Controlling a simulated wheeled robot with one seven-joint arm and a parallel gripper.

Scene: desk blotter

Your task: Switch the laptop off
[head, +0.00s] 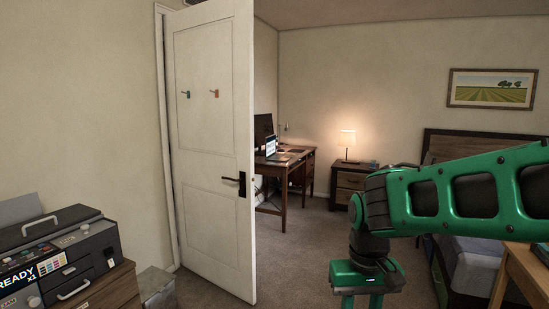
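The laptop (271,146) is small and far off, standing open with a lit screen on the wooden desk (284,167) in the room beyond the door. Its keyboard and any power button are too small to make out. My green arm reaches in from the right and bends down near the front. The end of my arm, with my gripper (367,279), is at the bottom right of centre, far short of the desk. Its fingertips are cut off by the frame edge, so open or shut does not show. I see nothing held.
A white door (215,150) with a black handle stands partly open, left of the desk. A printer-like machine (65,254) sits on a cabinet at the left. A lit lamp (347,139) stands on a nightstand (347,183). A bed is at the right. Carpet (300,235) lies clear between.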

